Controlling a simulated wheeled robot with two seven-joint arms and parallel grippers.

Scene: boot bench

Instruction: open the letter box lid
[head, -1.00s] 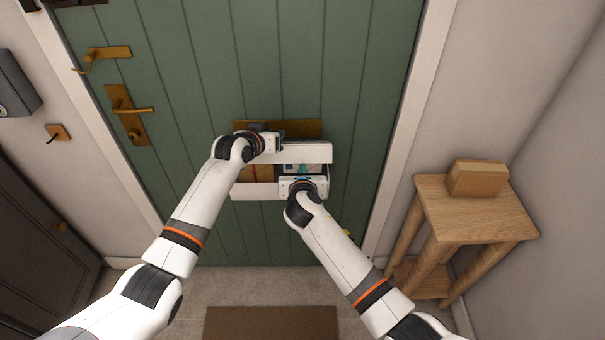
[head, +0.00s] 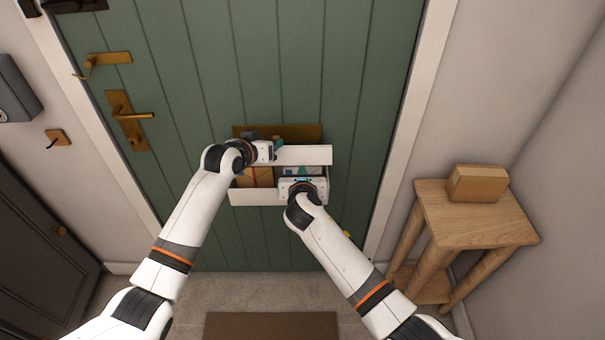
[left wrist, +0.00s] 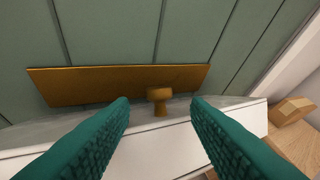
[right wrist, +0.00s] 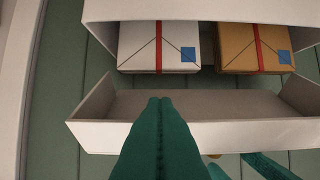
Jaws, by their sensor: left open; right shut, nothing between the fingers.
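The letter box (head: 252,198) is a white box on the green door. Its white lid (head: 310,156) stands raised, with a gap above the box's front wall. The right wrist view shows the lid's grey inner side (right wrist: 215,103). In the left wrist view, a brass knob (left wrist: 160,98) on the lid lies between the spread teal fingers of my open left gripper (left wrist: 160,106), with room on both sides. My right gripper (head: 302,171) is shut and empty in the gap. Its fingertips (right wrist: 160,102) overlap the lid's inner side; I cannot tell whether they touch.
A white parcel (right wrist: 150,48) and a brown parcel (right wrist: 245,50) with red ribbons lie inside the box. A brass plate (head: 300,131) is on the door above it. A wooden side table (head: 460,210) with a small box (head: 478,183) stands to the right.

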